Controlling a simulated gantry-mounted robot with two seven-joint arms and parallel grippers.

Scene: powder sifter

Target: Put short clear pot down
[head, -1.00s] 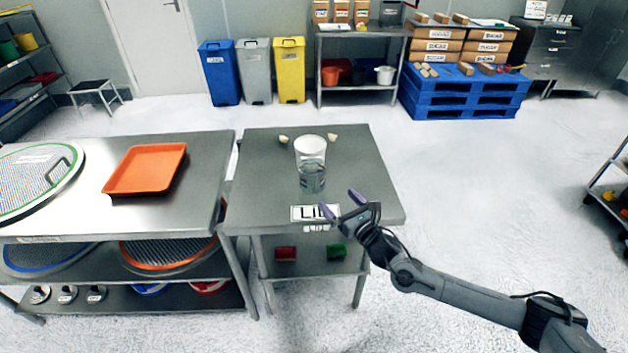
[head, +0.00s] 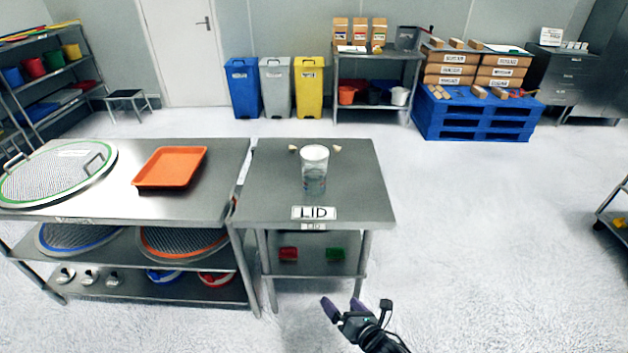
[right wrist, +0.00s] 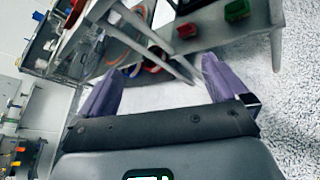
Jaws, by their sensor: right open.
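The short clear pot (head: 314,170) stands upright on the small steel table (head: 265,200), behind the white LID label (head: 313,213). It has a pale top and see-through sides. My right gripper (head: 342,308) is open and empty, below and in front of the table, well apart from the pot. In the right wrist view its two purple fingers (right wrist: 160,90) are spread with nothing between them. I cannot make out the pot in that view. My left gripper is not in view.
A longer steel table (head: 110,205) on the left holds an orange tray (head: 171,167) and a round green-rimmed sieve (head: 55,175). Two small pale pieces lie behind the pot. Red (head: 288,254) and green (head: 335,255) blocks sit on the lower shelf.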

